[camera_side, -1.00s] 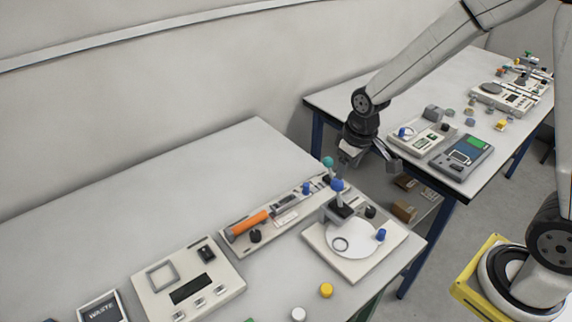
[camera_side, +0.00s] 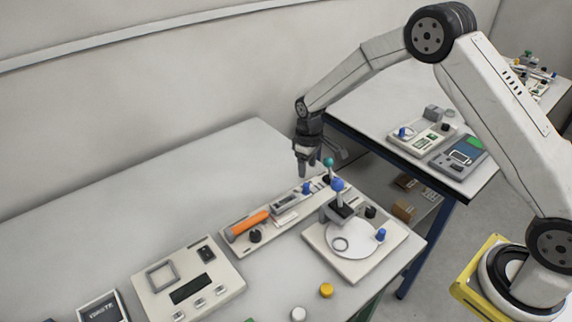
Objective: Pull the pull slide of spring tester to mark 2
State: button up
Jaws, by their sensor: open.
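The long narrow white device (camera_side: 283,233) on the near table appears to be the spring tester. It carries an orange cylinder (camera_side: 248,224) at its left end, a black knob (camera_side: 255,236), a blue knob (camera_side: 306,188) and, near its far right end, a teal ball knob (camera_side: 328,162). I cannot tell which part is the pull slide, and the marks are too small to read. My gripper (camera_side: 307,173) points down, open and empty, above the device's far right part, close to the blue and teal knobs. Whether it touches either is unclear.
A white instrument with a round plate (camera_side: 353,262) and a blue ball knob (camera_side: 337,185) stands just in front of the device. A display box (camera_side: 213,292) is to the left. Yellow (camera_side: 326,290) and white (camera_side: 298,314) caps lie in front. The table behind is clear.

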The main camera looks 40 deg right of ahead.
aim_at(306, 184)
jog(key=shift+f, duration=3.85)
grip_shut()
